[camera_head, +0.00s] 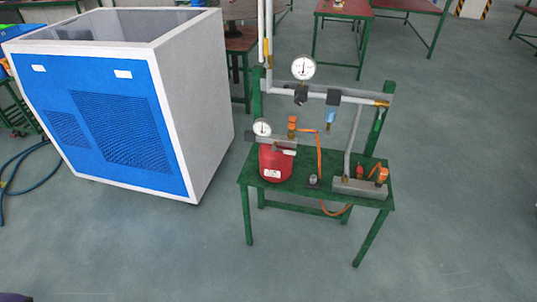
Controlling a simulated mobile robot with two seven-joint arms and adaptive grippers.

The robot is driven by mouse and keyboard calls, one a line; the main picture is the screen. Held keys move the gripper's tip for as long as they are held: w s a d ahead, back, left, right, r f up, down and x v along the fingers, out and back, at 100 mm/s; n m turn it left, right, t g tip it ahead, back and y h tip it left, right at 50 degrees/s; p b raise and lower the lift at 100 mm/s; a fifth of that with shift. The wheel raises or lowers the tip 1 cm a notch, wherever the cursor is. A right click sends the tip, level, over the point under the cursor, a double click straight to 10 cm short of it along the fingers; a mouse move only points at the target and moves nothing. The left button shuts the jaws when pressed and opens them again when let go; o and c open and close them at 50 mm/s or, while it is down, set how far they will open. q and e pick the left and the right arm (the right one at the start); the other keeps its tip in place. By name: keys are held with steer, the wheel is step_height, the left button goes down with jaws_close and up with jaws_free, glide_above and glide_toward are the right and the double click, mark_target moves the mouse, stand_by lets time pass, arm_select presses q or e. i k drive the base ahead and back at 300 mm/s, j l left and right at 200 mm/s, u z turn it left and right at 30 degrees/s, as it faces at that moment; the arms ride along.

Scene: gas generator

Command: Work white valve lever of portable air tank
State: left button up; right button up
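The portable air tank (274,166) is a red rounded tank with a white label, standing on the left part of a small green table (328,168). A small white gauge (262,128) sits at its upper left. A short whitish bar (285,151), which looks like the white valve lever, lies roughly level across the tank's top front. Its exact position is too small to tell. An orange fitting (292,124) stands above the tank, with an orange hose (319,155) hanging to its right. Neither of my grippers is in view.
A grey pipe with a larger gauge (303,67) runs above the table. A grey block (360,187) with orange parts sits at the table's right. A large blue and white cabinet (130,110) stands left. The floor in front is clear. Other green-legged tables stand behind.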

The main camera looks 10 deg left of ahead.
mark_target(274, 149)
steer(key=u, duration=1.7)
steer(key=l+u, duration=0.15)
steer(key=l, duration=0.35)
steer(key=k+l+u, duration=0.15)
steer(key=l, duration=0.35)
steer(key=k+l, duration=0.1)
steer(key=l, duration=0.4)
steer(key=k+l, duration=0.1)
steer(key=l, duration=0.4)
steer(key=k+l, duration=0.15)
steer(key=l, duration=0.35)
steer(key=k+l, duration=0.1)
steer(key=l, duration=0.4)
steer(key=k+l, duration=0.1)
steer(key=l, duration=0.4)
steer(key=k+l, duration=0.1)
steer(key=l, duration=0.4)
